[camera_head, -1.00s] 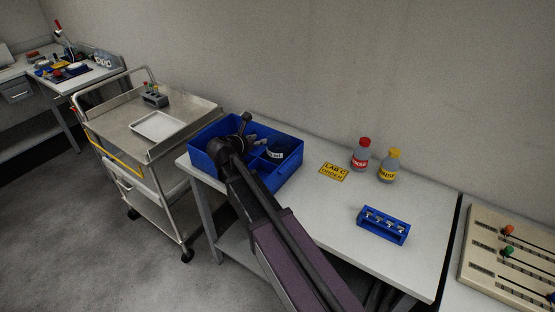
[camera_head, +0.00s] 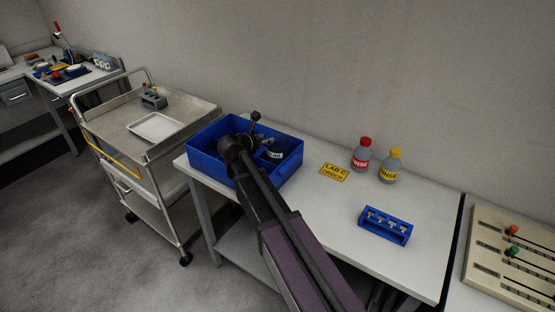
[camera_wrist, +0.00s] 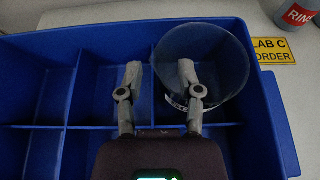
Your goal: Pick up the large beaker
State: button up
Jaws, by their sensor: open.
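The large clear beaker (camera_wrist: 229,52) stands in a back-right compartment of the blue divided bin (camera_wrist: 262,98), seen from above in the wrist view. Its round rim and a white marking on its side show. In the head view the beaker (camera_head: 274,154) shows its pale label beside my wrist. My gripper (camera_wrist: 160,74) is open above the bin. Its right finger overlaps the beaker's left part in the picture; its left finger is left of the beaker. I cannot tell whether the right finger is inside the rim or above it. My arm hides the fingers in the head view.
Right of the bin are a yellow label (camera_head: 334,172), a red-capped bottle (camera_head: 362,155), a yellow-capped bottle (camera_head: 390,167) and a blue rack (camera_head: 385,226). A metal cart (camera_head: 118,128) with a white tray (camera_head: 155,127) stands left. Bin dividers (camera_wrist: 73,85) rise around the gripper.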

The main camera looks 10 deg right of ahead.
jog(key=shift+w+d+f, duration=0.25)
jog(key=shift+w+d, duration=0.15)
jog(key=shift+s, duration=0.1)
grip_shut()
dwell(0.3)
